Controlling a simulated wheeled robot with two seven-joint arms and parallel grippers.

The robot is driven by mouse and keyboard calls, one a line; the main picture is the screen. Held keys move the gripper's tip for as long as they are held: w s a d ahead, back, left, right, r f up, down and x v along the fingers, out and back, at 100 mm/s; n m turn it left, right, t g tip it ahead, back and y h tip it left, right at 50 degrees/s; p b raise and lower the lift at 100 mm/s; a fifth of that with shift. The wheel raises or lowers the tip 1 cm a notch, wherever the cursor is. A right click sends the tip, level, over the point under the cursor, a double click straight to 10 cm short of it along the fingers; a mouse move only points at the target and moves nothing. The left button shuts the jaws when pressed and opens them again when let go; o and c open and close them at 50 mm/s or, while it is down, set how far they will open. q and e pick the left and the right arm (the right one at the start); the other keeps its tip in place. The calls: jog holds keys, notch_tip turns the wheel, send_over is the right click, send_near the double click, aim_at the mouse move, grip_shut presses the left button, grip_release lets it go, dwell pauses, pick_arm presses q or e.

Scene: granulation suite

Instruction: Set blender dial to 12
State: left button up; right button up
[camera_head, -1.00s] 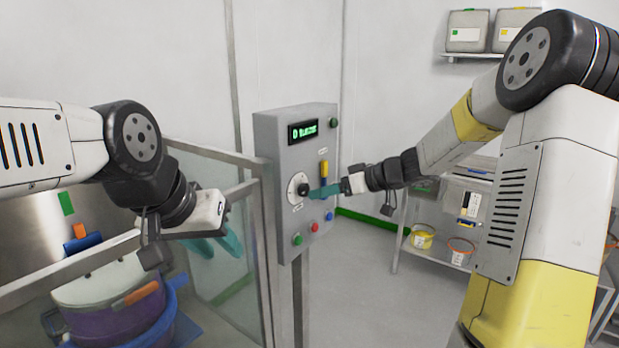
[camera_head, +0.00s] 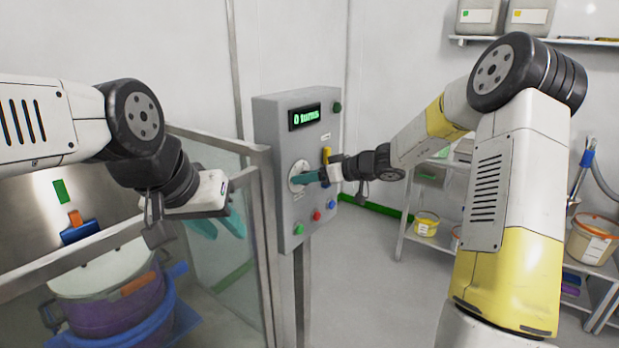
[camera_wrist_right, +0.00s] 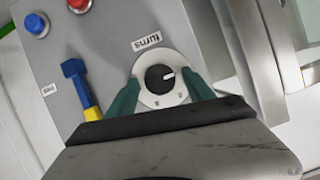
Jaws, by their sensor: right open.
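The grey control panel (camera_head: 272,175) stands on a post in the middle of the head view. Its green display (camera_head: 305,116) shows a 0 and a word too blurred to read surely. The blender dial (camera_wrist_right: 160,79) is a black knob with a white pointer mark on a round white plate, labelled "turns" in the right wrist view. My right gripper (camera_wrist_right: 158,92) is open, with one teal finger on each side of the dial; contact cannot be told. My left gripper (camera_head: 217,225) hangs left of the panel, behind the glass guard's frame, its teal fingers apart and empty.
A yellow and blue lever (camera_wrist_right: 80,88) sits beside the dial. Red (camera_head: 317,216), blue (camera_head: 332,203) and green (camera_head: 298,230) buttons lie below. The glass guard (camera_head: 215,270) and purple vessel (camera_head: 105,305) are on the left. Shelves with tubs stand at the right.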

jog(key=shift+c, duration=0.2)
grip_shut()
